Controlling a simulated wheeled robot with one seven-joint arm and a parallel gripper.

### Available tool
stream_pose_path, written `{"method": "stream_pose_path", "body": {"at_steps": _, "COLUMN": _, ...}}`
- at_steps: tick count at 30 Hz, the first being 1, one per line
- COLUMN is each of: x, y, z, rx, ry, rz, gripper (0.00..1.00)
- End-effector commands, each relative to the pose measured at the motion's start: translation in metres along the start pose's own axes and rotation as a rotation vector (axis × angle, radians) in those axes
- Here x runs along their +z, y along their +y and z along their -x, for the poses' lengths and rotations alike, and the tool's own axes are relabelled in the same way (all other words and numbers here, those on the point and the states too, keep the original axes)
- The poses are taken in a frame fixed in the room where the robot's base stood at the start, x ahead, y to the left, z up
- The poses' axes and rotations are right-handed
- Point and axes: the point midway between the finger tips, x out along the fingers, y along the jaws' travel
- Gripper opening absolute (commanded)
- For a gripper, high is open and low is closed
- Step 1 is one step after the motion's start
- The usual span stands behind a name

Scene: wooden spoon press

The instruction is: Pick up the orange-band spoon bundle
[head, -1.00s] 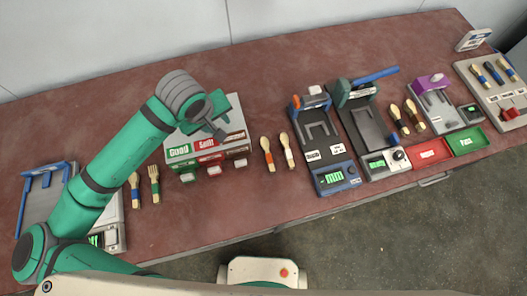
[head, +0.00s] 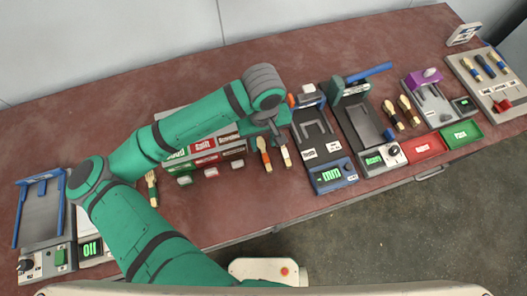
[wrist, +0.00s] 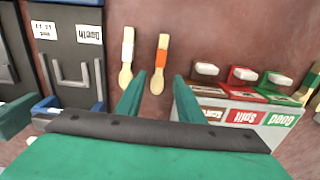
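The orange-band spoon bundle (head: 265,154) lies on the red-brown table between the sorting box and a grey press. In the wrist view its orange band (wrist: 162,57) shows between and just beyond my fingertips. My gripper (wrist: 160,76) is open and empty, its two green fingers apart. In the head view my gripper (head: 273,127) hangs over the table by the far ends of the spoons, partly covering them. The white-band spoon bundle (head: 285,157) lies just right of the orange one; in the wrist view it is at the left (wrist: 127,57).
The sorting box (head: 208,161), with green, red and brown labels, stands left of the spoons. The grey press with a blue readout (head: 331,175) stands close on their right. Red (head: 427,147) and green (head: 461,135) trays are further right. Bare table lies in front of the spoons.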

Motion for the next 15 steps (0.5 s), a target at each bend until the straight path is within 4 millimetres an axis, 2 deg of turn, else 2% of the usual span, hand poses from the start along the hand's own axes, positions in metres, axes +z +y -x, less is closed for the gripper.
{"method": "stream_pose_path", "body": {"at_steps": 7, "x": 0.000, "y": 0.000, "z": -0.017, "rx": 0.000, "ry": 0.000, "rz": 0.001, "gripper": 0.34}}
{"method": "stream_pose_path", "body": {"at_steps": 15, "x": 0.001, "y": 0.001, "z": -0.053, "rx": 0.000, "ry": 0.000, "rz": 0.002, "gripper": 0.34}}
